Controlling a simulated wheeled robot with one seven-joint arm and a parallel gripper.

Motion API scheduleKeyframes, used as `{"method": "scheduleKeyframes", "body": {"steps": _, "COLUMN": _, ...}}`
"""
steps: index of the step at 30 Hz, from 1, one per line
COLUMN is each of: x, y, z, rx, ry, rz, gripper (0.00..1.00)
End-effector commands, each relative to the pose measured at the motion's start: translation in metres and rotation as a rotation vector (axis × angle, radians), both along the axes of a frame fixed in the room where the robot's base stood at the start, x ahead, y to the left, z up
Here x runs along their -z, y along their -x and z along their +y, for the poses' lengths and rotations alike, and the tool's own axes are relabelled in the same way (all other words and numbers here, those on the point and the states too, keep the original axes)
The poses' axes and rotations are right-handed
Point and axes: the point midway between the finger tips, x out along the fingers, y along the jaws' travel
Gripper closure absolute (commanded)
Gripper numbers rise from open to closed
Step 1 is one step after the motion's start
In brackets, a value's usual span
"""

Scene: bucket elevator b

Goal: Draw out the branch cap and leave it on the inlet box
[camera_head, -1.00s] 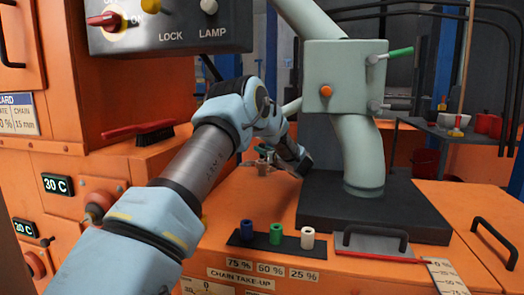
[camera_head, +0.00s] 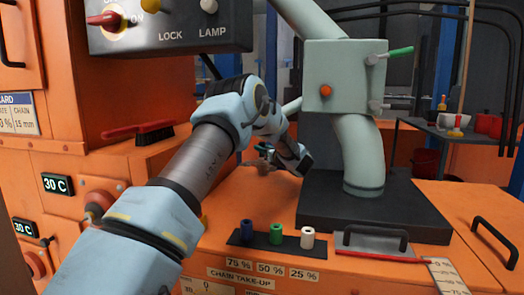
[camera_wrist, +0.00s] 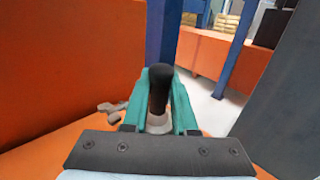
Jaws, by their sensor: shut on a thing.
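My gripper (camera_wrist: 158,110) has teal fingers shut on a part with a black rounded grip (camera_wrist: 158,80) and a pale grey base (camera_wrist: 158,120), seemingly the branch cap. In the head view my gripper (camera_head: 264,150) is over the orange top of the inlet box (camera_head: 235,195), left of the pale green spout; the cap there is too small to make out. The short pale branch pipe (camera_head: 291,107) juts left from the spout and is partly hidden by my arm. Whether the cap's base touches the orange top cannot be told.
A small grey fitting (camera_wrist: 112,111) lies left of my fingers. The spout (camera_head: 362,155) rises from a dark plate (camera_head: 400,215). A rack of blue, green and white plugs (camera_head: 276,243) stands at the front edge. A brush (camera_head: 150,137) lies on the left ledge. Orange top is clear between.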

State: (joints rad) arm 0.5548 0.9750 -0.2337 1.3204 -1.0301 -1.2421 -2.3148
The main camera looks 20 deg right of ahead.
Motion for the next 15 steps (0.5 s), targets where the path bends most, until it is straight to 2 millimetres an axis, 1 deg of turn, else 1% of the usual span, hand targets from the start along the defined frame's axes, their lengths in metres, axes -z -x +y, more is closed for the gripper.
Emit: {"method": "scheduleKeyframes", "body": {"steps": 15, "x": -0.0084, "y": -0.0002, "z": 0.0002, "rx": 0.000, "ry": 0.000, "rz": -0.002, "gripper": 1.00}}
